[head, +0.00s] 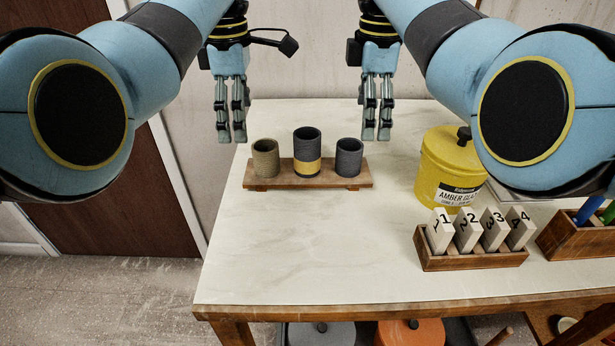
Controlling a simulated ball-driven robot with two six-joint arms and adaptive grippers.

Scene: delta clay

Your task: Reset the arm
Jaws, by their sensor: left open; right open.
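My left gripper (231,130) points down above the table's back left edge, left of the wooden stand. It is open and empty. My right gripper (377,128) points down just behind and right of the stand. It is open and empty. Both arms reach in from the upper corners. A wooden stand (315,183) on the table holds three cups: an olive-brown one (266,158), a dark one with a yellow-tan band (307,152), and a dark grey one (348,157). Neither gripper visibly holds any of them.
A yellow lidded canister (440,170) labelled "AMBER GLA..." stands to the right, partly hidden by my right arm. A wooden rack (470,262) holds numbered tiles. Another wooden holder (580,238) sits at the right edge. The table's front left (290,260) is clear.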

